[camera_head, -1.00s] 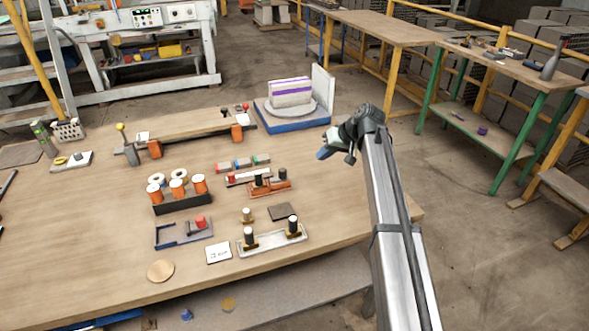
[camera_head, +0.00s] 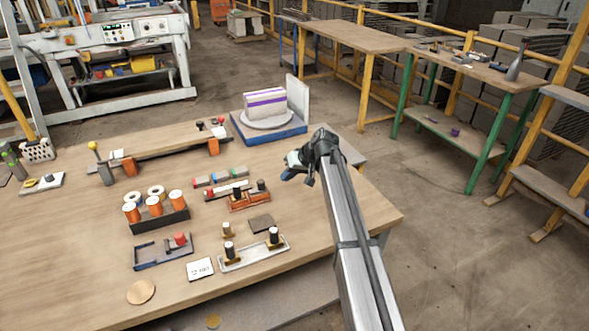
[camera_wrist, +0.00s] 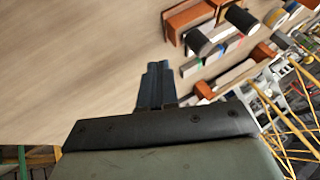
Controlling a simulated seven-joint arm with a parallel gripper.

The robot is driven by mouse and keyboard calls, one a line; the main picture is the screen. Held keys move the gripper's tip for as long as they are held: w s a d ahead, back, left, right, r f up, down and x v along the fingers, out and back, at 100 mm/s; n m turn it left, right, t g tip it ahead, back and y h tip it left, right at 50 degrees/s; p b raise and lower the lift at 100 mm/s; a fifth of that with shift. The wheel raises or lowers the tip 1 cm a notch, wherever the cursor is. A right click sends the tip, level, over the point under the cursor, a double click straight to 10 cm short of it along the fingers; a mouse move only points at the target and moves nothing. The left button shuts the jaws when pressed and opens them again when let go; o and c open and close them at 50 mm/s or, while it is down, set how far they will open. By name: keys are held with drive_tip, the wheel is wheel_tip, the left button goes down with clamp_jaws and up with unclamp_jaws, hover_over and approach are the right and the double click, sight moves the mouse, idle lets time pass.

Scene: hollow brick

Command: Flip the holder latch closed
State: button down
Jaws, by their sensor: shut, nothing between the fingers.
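My gripper (camera_head: 291,172) is shut and empty, above the right part of the table. Its dark fingers also show in the wrist view (camera_wrist: 155,85), pressed together over bare wood. To its left in the head view lies an orange holder (camera_head: 250,204) with black-topped parts; it seems to be the orange piece at the top of the wrist view (camera_wrist: 190,20). My gripper touches none of these.
A white tray (camera_head: 250,257) with two black-topped pegs and a dark square plate (camera_head: 261,224) lie nearby. Orange spools (camera_head: 154,206) stand in a black rack to the left. A blue base (camera_head: 268,133) with a stack stands behind.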

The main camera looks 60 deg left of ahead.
sight(263, 184)
drive_tip(key=s, duration=0.1)
drive_tip(key=s+f, duration=0.1)
drive_tip(key=s+a, duration=0.1)
drive_tip(key=shift+a+f, duration=0.1)
drive_tip(key=shift+f, duration=0.15)
drive_tip(key=shift+s+a, duration=0.25)
drive_tip(key=shift+s, duration=0.6)
drive_tip(key=shift+s, duration=1.5)
drive_tip(key=w, duration=0.2)
drive_tip(key=w+d, duration=0.1)
drive_tip(key=w, duration=0.1)
drive_tip(key=shift+w+r, duration=0.15)
drive_tip(key=shift+w, duration=0.15)
drive_tip(key=v, duration=0.9)
drive_tip(key=shift+d+r, duration=0.2)
drive_tip(key=shift+r, duration=0.05)
